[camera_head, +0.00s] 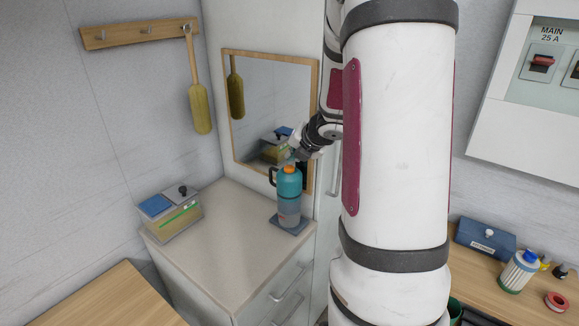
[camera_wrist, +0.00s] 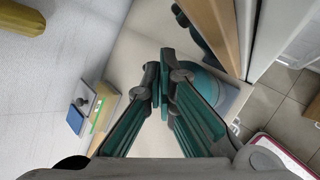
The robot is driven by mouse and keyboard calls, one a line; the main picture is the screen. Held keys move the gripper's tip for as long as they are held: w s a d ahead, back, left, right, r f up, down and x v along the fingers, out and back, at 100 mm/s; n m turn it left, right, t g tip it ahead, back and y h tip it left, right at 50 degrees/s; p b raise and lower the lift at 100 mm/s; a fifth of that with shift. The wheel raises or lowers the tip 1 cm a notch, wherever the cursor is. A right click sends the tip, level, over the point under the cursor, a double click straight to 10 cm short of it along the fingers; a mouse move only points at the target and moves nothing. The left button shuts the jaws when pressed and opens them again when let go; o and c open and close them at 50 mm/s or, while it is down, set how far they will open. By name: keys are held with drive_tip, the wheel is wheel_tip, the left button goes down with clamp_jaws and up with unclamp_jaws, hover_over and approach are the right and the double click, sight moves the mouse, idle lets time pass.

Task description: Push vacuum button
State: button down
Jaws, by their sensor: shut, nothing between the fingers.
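A teal vacuum flask (camera_head: 288,190) with a grey lower part and a black handle stands upright on a dark square base on the counter. Its orange top button (camera_head: 289,169) faces up. My gripper (camera_head: 294,156) is shut and empty, just above the orange button; I cannot tell whether it touches. In the wrist view my gripper's teal-padded fingers (camera_wrist: 163,80) meet in front of the flask. The flask's teal body (camera_wrist: 208,88) shows partly behind them, and the orange button is hidden there.
The beige counter (camera_head: 225,235) is clear left of the flask, apart from a box with a blue panel and black knob (camera_head: 172,214). A wood-framed mirror (camera_head: 245,90) stands close behind the flask. A tall white cabinet (camera_head: 325,215) is close on the right.

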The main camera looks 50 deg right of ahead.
sight(292, 166)
wheel_tip(292, 166, up, 6)
drive_tip(key=p, duration=0.6)
drive_tip(key=shift+s, duration=0.1)
drive_tip(key=shift+p, duration=0.4)
idle(0.4)
